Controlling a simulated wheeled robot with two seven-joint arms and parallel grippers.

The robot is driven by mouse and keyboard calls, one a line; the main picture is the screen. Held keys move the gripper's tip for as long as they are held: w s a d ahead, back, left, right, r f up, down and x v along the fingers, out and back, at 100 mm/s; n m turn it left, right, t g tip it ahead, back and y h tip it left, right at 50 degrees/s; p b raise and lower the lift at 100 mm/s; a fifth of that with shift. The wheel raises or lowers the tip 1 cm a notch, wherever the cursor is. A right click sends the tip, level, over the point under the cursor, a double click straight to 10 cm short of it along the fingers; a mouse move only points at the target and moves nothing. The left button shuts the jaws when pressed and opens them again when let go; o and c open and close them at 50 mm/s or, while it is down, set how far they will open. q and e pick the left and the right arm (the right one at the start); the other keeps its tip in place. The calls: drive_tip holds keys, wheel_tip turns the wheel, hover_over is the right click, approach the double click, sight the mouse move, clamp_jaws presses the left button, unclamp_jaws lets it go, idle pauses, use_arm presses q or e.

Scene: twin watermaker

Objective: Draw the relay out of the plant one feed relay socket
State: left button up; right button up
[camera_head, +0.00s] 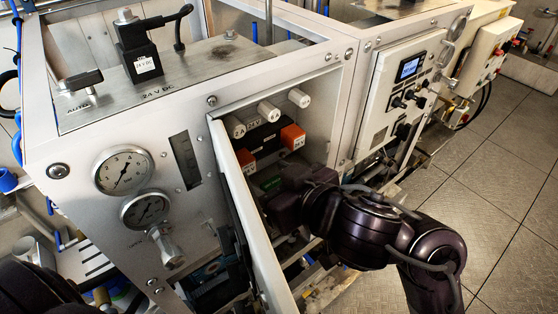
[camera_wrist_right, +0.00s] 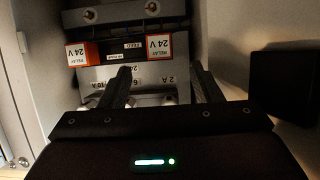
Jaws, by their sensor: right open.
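Two orange relays with white "RELAY 24V" faces sit side by side in the open cabinet. The left relay (camera_head: 246,156) and right relay (camera_head: 292,136) both show in the head view. In the right wrist view, the left relay (camera_wrist_right: 82,55) lies outside the fingers, and the right relay (camera_wrist_right: 158,46) lies ahead of the gap between them. A "FEED" label (camera_wrist_right: 133,46) is just left of the right relay. My right gripper (camera_wrist_right: 163,75) is open and empty, its fingertips short of the relays. In the head view its fingertips are hidden inside the cabinet. My left gripper is not in view.
The cabinet door (camera_head: 240,205) stands open left of my right arm. Pressure gauges (camera_head: 123,171) are on the front panel further left. White cylindrical knobs or fittings (camera_head: 268,111) sit above the relays. A control box with a screen (camera_head: 408,70) stands to the right.

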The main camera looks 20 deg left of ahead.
sight(249, 167)
drive_tip(key=b+x, duration=0.1)
drive_tip(key=x, duration=0.3)
drive_tip(key=shift+f, duration=0.3)
drive_tip(key=shift+x, duration=1.15)
drive_tip(key=shift+w+a, duration=0.25)
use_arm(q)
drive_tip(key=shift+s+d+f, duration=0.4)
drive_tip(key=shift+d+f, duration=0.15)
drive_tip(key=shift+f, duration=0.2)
use_arm(e)
drive_tip(key=shift+c, duration=0.2)
